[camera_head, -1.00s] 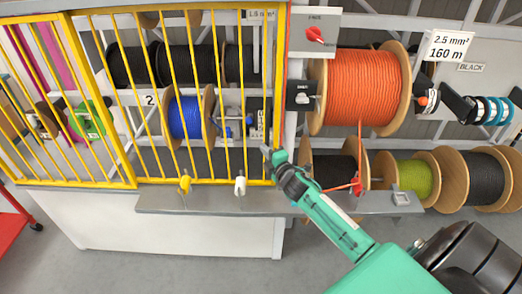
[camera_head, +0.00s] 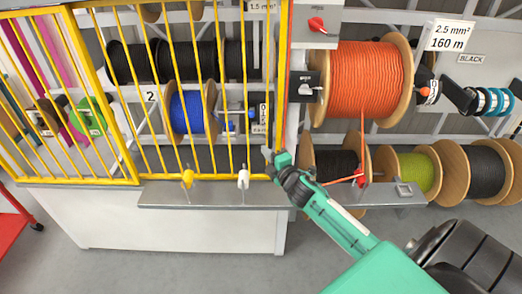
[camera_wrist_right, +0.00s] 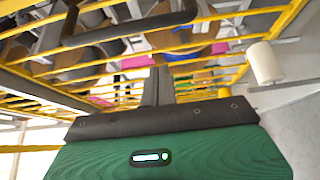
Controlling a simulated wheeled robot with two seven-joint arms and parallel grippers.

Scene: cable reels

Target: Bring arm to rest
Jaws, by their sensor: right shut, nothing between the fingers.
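My right arm comes in from the lower right in the head view. Its gripper (camera_head: 269,156) is shut and empty, at the right end of the yellow barred guard (camera_head: 135,90), close to its lower right corner. I cannot tell whether it touches the guard. In the right wrist view the shut fingers (camera_wrist_right: 158,85) point towards the yellow bars, with nothing between them. My left gripper is not in view.
Floor is free in front.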

